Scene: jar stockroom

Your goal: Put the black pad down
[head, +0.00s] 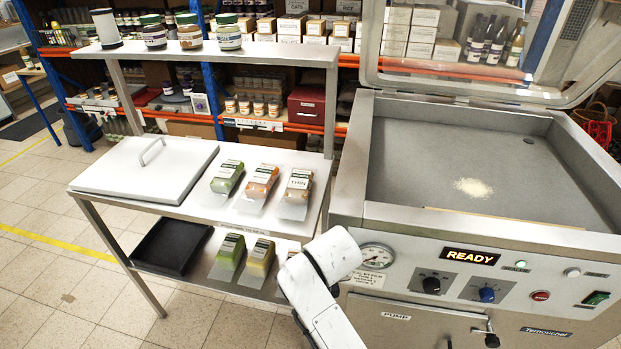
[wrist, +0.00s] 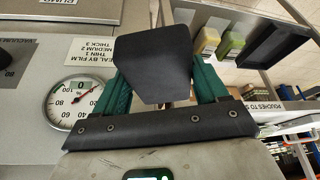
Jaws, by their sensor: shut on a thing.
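The black pad (wrist: 152,62) is a dark block with cut corners in the middle of the wrist view. My gripper (wrist: 158,82) is shut on it, with one green finger on each side. The pad is held in front of the machine's front panel, with the gauge (wrist: 70,105) to the left in that view. In the head view my white arm reaches down past the gauge (head: 377,255), and the gripper and pad are hidden.
A vacuum machine (head: 345,200) stands at right, lid open, its display reading READY, pale powder (head: 473,188) on its chamber floor. The bench at left holds a white handled plate (head: 140,168) and several pouches (head: 262,184). A black tray (head: 172,246) and pouches lie on its lower shelf.

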